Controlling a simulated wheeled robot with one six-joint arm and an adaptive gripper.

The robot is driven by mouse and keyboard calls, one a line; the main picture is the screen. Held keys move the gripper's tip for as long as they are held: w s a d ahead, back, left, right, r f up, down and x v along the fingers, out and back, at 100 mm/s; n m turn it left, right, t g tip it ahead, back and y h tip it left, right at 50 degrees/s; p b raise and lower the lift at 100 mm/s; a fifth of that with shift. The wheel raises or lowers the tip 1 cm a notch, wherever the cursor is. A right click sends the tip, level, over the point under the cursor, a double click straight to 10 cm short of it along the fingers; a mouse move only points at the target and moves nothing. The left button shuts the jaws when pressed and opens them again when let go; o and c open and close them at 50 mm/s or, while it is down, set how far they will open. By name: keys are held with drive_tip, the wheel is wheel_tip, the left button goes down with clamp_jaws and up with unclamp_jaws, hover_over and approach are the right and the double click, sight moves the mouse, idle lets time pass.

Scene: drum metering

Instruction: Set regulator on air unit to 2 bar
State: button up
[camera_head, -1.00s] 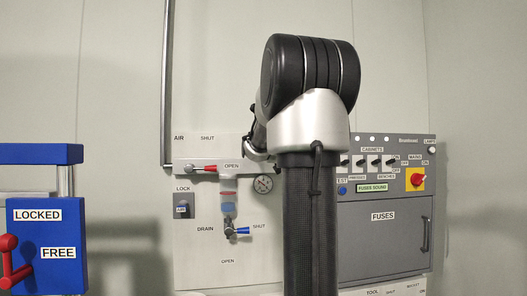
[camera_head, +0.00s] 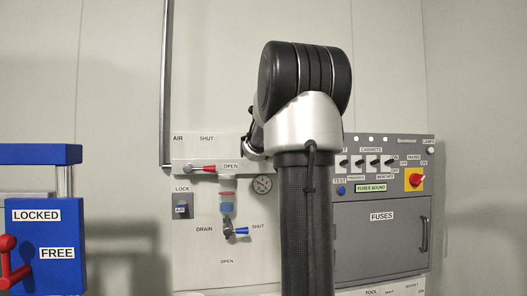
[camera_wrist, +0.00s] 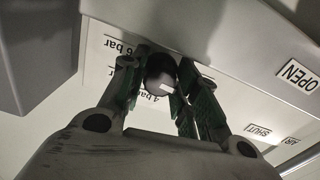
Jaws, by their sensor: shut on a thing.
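The air unit's white panel (camera_head: 200,262) stands behind my arm in the head view, with a small round gauge (camera_head: 262,184) whose needle is too small to read. My gripper (camera_wrist: 162,82) shows in the wrist view, its green-padded fingers closed on the sides of the dark round regulator knob (camera_wrist: 160,72). The knob has a small pale mark on it. Labels reading 6 bar (camera_wrist: 120,46) and 4 bar (camera_wrist: 157,99) lie beside the knob; other scale labels are hidden or cut off. In the head view my arm hides the knob and gripper.
A red lever (camera_head: 205,169) on the air unit sits by OPEN, and a blue drain lever (camera_head: 240,231) by SHUT. A fuse cabinet (camera_head: 382,235) with switches and a red mains knob (camera_head: 416,179) is to the right. A blue LOCKED/FREE fixture (camera_head: 45,225) is at left.

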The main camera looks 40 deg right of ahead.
drive_tip(key=o, duration=1)
drive_tip(key=shift+w+f, duration=0.1)
drive_tip(key=v, duration=1.2)
